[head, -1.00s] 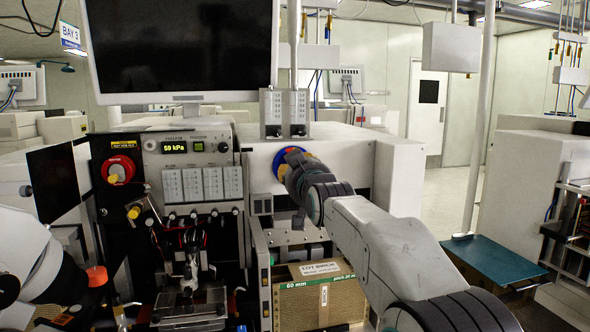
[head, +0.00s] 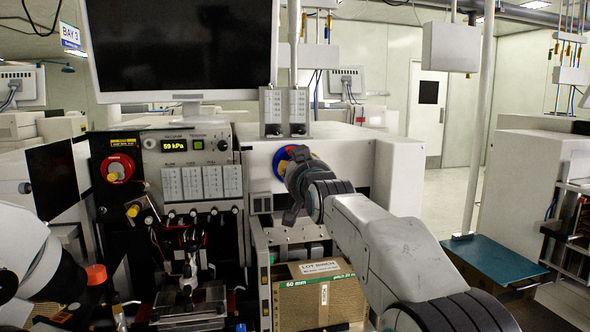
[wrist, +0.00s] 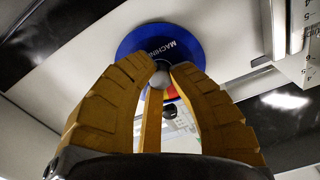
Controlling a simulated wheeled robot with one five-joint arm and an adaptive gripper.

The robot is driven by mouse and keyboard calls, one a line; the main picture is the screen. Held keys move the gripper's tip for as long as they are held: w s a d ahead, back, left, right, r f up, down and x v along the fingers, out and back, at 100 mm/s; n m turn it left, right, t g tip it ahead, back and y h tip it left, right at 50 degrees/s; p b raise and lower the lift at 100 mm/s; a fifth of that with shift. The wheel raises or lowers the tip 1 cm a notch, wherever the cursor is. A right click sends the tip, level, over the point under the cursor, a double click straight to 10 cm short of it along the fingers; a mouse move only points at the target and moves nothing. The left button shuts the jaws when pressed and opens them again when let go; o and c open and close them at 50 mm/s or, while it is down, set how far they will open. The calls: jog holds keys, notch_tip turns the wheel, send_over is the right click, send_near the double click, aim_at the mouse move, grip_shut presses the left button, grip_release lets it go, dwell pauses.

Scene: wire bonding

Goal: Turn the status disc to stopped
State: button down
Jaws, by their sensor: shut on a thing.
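The status disc (head: 281,161) is on the white front of the machine in the head view, mostly hidden behind my gripper (head: 296,165). Its blue rim and a bit of red show at the left. In the wrist view the blue disc (wrist: 190,40) faces me with white lettering starting "MACHIN", plus red and yellow parts lower down. A pale round knob (wrist: 160,79) stands at its middle. My gripper (wrist: 162,70) has its yellow-brown fingertips closed on both sides of this knob. The disc's pointer or full wording cannot be read.
A monitor (head: 180,45) stands above. A lot box (head: 318,295) sits in the rack below my arm. A white housing (head: 400,180) juts out right of the disc.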

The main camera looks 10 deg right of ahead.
jog(key=m+b, duration=0.2)
jog(key=m, duration=2.2)
jog(key=shift+r, duration=0.2)
dwell(0.4)
jog(key=c, duration=1.1)
grip_release()
jog(key=shift+s, duration=5.95)
